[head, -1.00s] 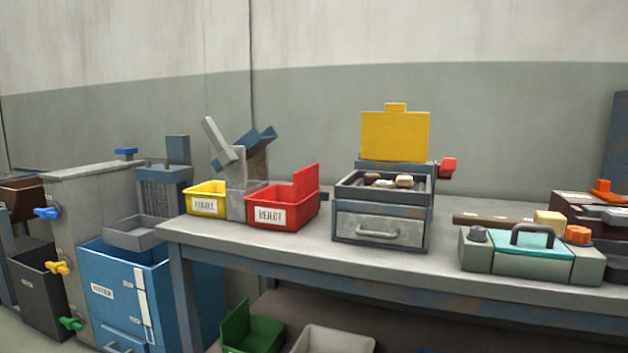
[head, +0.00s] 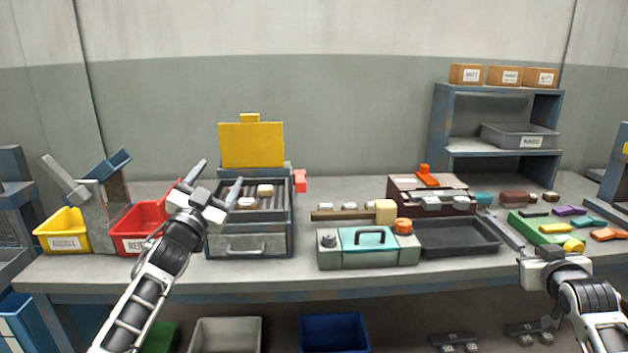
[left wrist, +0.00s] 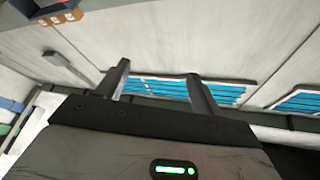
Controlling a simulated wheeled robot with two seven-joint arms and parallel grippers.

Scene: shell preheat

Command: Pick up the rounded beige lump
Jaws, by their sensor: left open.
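A rounded beige lump (head: 265,190) lies on the slatted rack in the open top of a grey heater box (head: 248,245). A paler, whitish lump (head: 246,202) lies just left of it and nearer. My left gripper (head: 217,178) is raised in front of the box's left side, fingers spread and empty, apart from both lumps. In the left wrist view its two fingers (left wrist: 160,88) stand apart with only wall and ceiling panels behind them. My right gripper (head: 522,240) is low at the right, by the table's front edge; its finger gap is unclear.
The box has a raised yellow lid (head: 252,146) and a red knob (head: 300,180). A red bin (head: 135,240) and yellow bin (head: 62,232) stand left. A teal-topped case (head: 368,248) and dark tray (head: 455,238) stand right. Bare table shows along the front edge.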

